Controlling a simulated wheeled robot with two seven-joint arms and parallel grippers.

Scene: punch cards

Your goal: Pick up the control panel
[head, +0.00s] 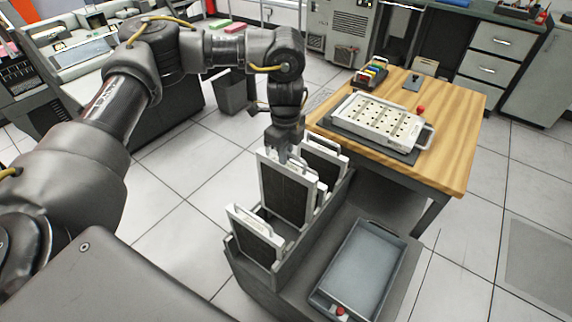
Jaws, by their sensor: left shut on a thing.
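Several dark panels with pale frames and top handles stand upright in a grey rack (239,262). The middle control panel (287,192) stands higher than the front panel (256,236). Another panel (322,166) stands behind it, partly hidden. My left gripper (285,152) points down and is shut on the top of the middle panel, at its handle. The fingertips are small and partly hidden. The lower part of the held panel is hidden by the rack and front panel, so I cannot tell how deep it sits. My right gripper is not in view.
A grey tray (319,297) lies right of the rack, empty apart from a red knob at its front edge. A wooden table (455,150) behind holds a white perforated unit (378,118) and a holder of coloured items (371,73). The tiled floor at right is clear.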

